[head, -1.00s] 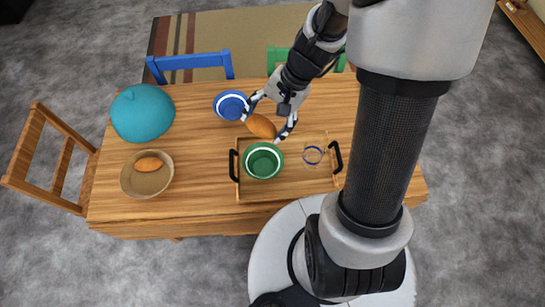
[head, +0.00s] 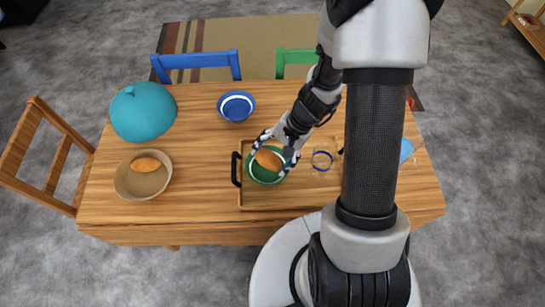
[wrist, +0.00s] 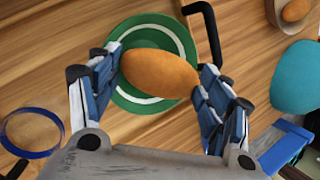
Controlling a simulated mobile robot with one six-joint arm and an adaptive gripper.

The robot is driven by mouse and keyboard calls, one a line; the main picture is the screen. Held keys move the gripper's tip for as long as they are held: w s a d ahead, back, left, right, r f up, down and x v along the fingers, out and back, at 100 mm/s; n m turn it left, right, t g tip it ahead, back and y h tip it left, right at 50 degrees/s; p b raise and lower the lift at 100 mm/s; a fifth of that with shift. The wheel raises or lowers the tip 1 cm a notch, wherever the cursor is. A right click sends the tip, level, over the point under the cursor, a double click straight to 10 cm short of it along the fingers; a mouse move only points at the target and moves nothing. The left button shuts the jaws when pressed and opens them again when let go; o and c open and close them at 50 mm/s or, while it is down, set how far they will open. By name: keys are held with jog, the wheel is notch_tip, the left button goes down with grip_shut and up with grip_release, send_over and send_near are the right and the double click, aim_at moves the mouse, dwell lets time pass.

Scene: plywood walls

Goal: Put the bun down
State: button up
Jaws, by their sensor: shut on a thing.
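My gripper (head: 274,153) is shut on an orange-brown bun (head: 267,159). In the wrist view the bun (wrist: 158,73) lies between the two blue-padded fingers (wrist: 155,85). The bun is over a green bowl (head: 266,178) with a white ring, which also shows behind the bun in the wrist view (wrist: 155,24). I cannot tell whether the bun touches the bowl. The bowl stands on a wooden tray (head: 290,198) with a black handle (head: 236,169). A second bun (head: 146,164) lies in a tan bowl (head: 135,190) at the left of the table.
A clear blue-rimmed glass (head: 322,161) stands on the tray, right of the green bowl. A blue bowl (head: 236,106) stands behind the tray. A teal dome (head: 143,115) is at the back left. The table (head: 200,180) is clear between the tan bowl and the tray.

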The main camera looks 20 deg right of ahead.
jog(key=shift+f+b, duration=0.4)
jog(key=shift+f+b, duration=0.2)
jog(key=shift+b, duration=0.1)
jog(key=o, duration=1)
jog(key=shift+o, duration=0.2)
jog(key=shift+r, duration=0.1)
